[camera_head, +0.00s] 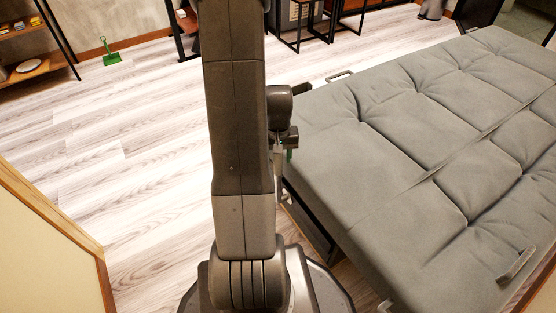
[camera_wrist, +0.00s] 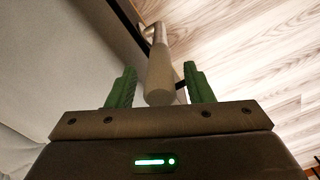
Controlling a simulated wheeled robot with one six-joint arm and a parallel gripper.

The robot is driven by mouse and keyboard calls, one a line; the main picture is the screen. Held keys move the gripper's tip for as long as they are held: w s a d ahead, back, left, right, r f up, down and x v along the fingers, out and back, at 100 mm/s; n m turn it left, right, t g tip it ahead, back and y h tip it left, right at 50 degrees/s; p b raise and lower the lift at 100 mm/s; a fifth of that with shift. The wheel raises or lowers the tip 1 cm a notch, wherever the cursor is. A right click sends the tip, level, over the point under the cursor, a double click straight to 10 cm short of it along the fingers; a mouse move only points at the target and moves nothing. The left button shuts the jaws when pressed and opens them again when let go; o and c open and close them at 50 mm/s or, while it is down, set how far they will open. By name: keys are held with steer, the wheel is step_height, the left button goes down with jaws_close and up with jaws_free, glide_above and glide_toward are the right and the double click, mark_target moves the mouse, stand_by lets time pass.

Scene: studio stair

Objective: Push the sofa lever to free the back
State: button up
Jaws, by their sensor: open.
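The grey sofa (camera_head: 400,130) lies flat like a bed on the right in the head view. Its side fills the left of the wrist view (camera_wrist: 60,60). My gripper (camera_wrist: 160,69) is open, with its two green fingers apart. The sofa lever (camera_wrist: 160,76), a pale rounded grip on a metal rod, lies between the fingers in the wrist view. I cannot tell whether either finger touches it. In the head view my gripper (camera_head: 291,154) is beside the sofa's left edge, mostly hidden by my arm, and I cannot make out the lever clearly there.
A metal loop (camera_head: 340,75) stands at the sofa's far left edge, and a handle (camera_head: 517,263) lies on its near right part. Pale wooden floor (camera_head: 150,150) is clear to the left. A wooden-edged wall (camera_head: 60,220) is at the near left. A green dustpan (camera_head: 110,57) stands far back.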

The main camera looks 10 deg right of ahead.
steer(key=shift+f, duration=0.15)
steer(key=shift+c, duration=0.2)
jaws_close()
steer(key=w+a+f+g+h+p, duration=0.1)
steer(key=w+a+f+g+p, duration=0.1)
steer(key=w+p, duration=0.4)
steer(key=shift+w+a+g+h, duration=0.3)
steer(key=shift+w+a+g, duration=0.4)
steer(key=shift+w+g, duration=0.75)
steer(key=shift+w+t, duration=0.15)
steer(key=shift+t, duration=0.1)
steer(key=shift+o, duration=0.2)
jaws_free()
steer(key=p+v, duration=0.3)
steer(key=v, duration=1)
steer(key=shift+r, duration=0.4)
